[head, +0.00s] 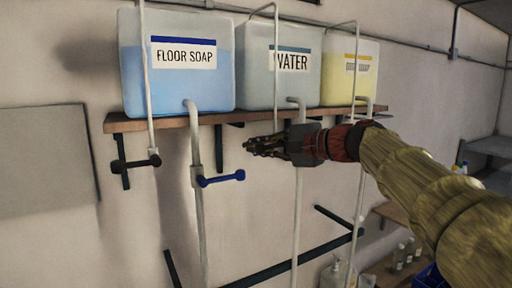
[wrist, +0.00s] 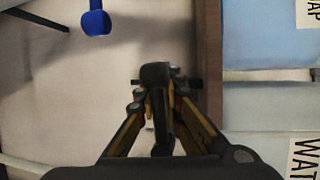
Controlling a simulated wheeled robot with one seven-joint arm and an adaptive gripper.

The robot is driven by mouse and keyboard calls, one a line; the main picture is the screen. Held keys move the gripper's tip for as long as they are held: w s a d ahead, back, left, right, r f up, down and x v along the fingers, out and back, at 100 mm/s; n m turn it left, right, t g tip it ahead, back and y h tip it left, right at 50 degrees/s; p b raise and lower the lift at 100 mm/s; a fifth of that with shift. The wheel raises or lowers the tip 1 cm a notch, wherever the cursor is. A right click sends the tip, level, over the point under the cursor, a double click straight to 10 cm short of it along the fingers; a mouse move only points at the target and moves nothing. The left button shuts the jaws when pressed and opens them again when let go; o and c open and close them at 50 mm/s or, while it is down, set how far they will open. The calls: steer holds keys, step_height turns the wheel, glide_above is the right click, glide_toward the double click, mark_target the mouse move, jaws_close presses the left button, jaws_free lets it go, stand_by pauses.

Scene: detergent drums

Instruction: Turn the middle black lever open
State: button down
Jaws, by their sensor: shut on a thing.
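The middle black lever (wrist: 155,75) shows in the wrist view between my gripper's fingers, with its rounded dark end at the fingertips. My gripper (head: 262,147) is shut on it, just below the shelf and in front of the water drum's pipes. In the wrist view, my gripper's fingers (wrist: 156,100) close from both sides of the lever. In the head view the fingers and wrist hide most of the lever, so I cannot tell its angle there. The water drum (head: 275,85) is grey and stands in the middle of the shelf.
Another black lever (head: 135,162) and a blue lever (head: 220,178) are on pipes to the left. The floor soap drum (head: 180,85) and a yellow drum (head: 350,85) flank the water drum on the wooden shelf (head: 165,122). Black wall bars (head: 290,263) lie below.

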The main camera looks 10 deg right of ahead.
steer(key=w+d+f+n+t+h+b, duration=0.1)
steer(key=d+f+n+h+b, duration=0.3)
steer(key=n+h+b, duration=0.5)
steer(key=shift+w+d+f+n+b, duration=0.35)
steer(key=shift+w+d+n+b, duration=0.45)
steer(key=shift+n+b, duration=0.85)
steer(key=shift+s+d+t, duration=0.15)
steer(key=shift+d+t, duration=0.05)
steer(key=shift+t, duration=0.1)
steer(key=c, duration=1.9)
jaws_free()
steer(key=shift+d, duration=0.15)
steer(key=v, duration=1.2)
